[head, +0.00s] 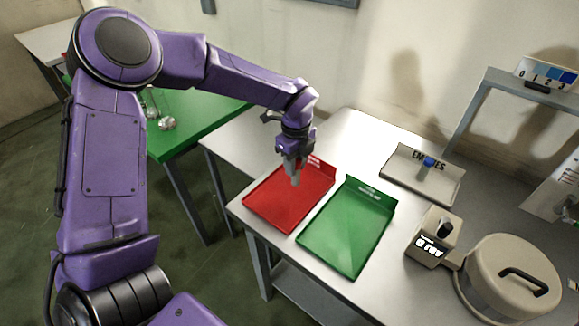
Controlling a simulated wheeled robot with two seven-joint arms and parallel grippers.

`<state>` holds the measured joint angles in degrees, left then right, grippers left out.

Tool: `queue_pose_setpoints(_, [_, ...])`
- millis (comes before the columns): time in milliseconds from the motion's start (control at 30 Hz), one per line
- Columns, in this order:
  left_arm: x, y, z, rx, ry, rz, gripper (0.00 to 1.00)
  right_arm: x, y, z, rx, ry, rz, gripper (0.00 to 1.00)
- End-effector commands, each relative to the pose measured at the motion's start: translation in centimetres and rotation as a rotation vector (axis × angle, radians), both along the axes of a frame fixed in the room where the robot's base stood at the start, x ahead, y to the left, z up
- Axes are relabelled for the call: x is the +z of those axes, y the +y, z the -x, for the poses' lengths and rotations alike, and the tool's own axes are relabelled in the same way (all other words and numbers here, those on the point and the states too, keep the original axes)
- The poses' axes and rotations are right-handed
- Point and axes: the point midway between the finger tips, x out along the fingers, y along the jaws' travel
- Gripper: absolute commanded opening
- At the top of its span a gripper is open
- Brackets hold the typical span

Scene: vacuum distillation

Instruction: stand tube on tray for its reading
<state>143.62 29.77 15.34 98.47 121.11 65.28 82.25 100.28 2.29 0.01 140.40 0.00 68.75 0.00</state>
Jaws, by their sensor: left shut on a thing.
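My left gripper (291,157) points down over the red tray (272,208), shut on a small greyish tube (296,180). The tube shows just below the fingers and looks roughly upright. I cannot tell whether its lower end touches the red tray. A green tray (345,235) lies to the right of the red one and looks empty. A pale tray marked "EMPTIES" (400,180) lies further back, with a blue-capped tube (427,165) on it. My right gripper is not in view.
A beige device with a black knob and display (428,248) stands right of the green tray, beside a round lidded machine (508,285). A grey stand with a blue-shaded number card (548,75) is at the back right. A green table (200,127) with glassware stands at left.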

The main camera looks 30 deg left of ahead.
Motion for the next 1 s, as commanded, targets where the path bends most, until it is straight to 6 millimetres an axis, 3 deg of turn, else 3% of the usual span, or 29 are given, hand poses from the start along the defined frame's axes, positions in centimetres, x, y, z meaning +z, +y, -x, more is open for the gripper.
queue_pose_setpoints(233, [-2.9,2.6,-0.8,0.004,0.001,0.0,0.0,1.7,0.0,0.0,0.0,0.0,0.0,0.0])
queue_pose_setpoints(367, [-4.9,2.5,-0.7,0.002,0.003,-0.002,0.0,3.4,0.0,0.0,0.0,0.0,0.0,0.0])
queue_pose_setpoints(767, [-6.5,2.5,-0.8,0.005,-0.003,0.002,0.0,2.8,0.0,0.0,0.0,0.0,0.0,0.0])
queue_pose_setpoints(800, [-6.4,2.5,-0.8,0.004,-0.003,0.002,0.37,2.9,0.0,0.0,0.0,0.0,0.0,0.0])
queue_pose_setpoints(867, [-6.3,2.5,-0.8,0.004,-0.003,0.002,0.56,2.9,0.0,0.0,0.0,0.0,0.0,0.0])
queue_pose_setpoints(1000, [-6.3,2.5,-0.8,0.004,-0.002,0.0,0.56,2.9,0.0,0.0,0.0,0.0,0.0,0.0])
